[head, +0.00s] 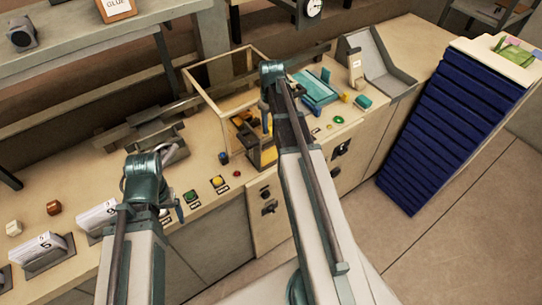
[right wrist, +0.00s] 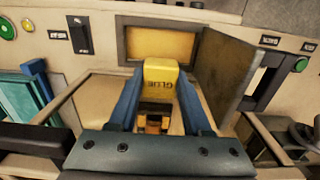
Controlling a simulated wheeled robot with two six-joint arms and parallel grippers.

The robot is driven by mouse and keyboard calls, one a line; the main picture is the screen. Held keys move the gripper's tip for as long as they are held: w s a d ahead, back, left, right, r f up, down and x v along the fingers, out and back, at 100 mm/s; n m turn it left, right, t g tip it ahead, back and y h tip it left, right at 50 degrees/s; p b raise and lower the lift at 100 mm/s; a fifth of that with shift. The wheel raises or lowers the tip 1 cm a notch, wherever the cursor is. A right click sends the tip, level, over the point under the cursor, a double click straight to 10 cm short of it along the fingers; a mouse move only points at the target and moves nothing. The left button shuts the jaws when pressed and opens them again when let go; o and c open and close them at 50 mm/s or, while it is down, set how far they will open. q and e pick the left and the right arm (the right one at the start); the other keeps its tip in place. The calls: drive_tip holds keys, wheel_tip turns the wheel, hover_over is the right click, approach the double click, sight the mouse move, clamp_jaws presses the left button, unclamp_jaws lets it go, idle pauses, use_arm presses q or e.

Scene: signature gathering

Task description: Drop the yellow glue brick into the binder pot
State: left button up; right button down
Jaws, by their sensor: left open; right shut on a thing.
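The yellow glue brick (right wrist: 160,78), marked GLUE, is between the blue fingers of my right gripper (right wrist: 160,88) in the right wrist view. The gripper is shut on it. Just beyond the brick is a dark-rimmed opening with a yellow inside (right wrist: 130,46), its dark door (right wrist: 232,75) swung open; I cannot tell for sure whether this is the binder pot. In the head view my right gripper (head: 266,118) is by the pale open frame, and its arm hides part of that area. My left gripper (head: 177,211) is open and empty over the front of the counter.
A pale frame (head: 203,93) stands on the counter. Green and yellow buttons (head: 218,181) line the front edge. Numbered card holders (head: 45,252) stand at left. A teal tray (head: 318,87), a grey chute (head: 378,62) and a dark blue stack (head: 445,120) are at right.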

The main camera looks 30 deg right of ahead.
use_arm(q)
wheel_tip(320, 180, down, 15)
drive_tip(key=b, duration=1.3)
use_arm(e)
hover_over(271, 160)
wheel_tip(271, 160, down, 15)
drive_tip(key=shift+w+d+r, duration=0.1)
drive_tip(key=shift+w, duration=0.05)
use_arm(q)
drive_tip(key=shift+b, duration=0.35)
drive_tip(key=shift+f+b, duration=0.5)
drive_tip(key=shift+f, duration=0.05)
use_arm(e)
drive_tip(key=shift+f, duration=0.6)
drive_tip(key=shift+c, duration=1.7)
unclamp_jaws()
use_arm(q)
drive_tip(key=shift+r, duration=0.1)
use_arm(e)
drive_tip(key=shift+r, duration=0.1)
wheel_tip(271, 160, up, 13)
drive_tip(key=p, duration=1.3)
drive_tip(key=shift+r, duration=0.1)
use_arm(q)
wheel_tip(271, 160, up, 13)
drive_tip(key=shift+s, duration=0.1)
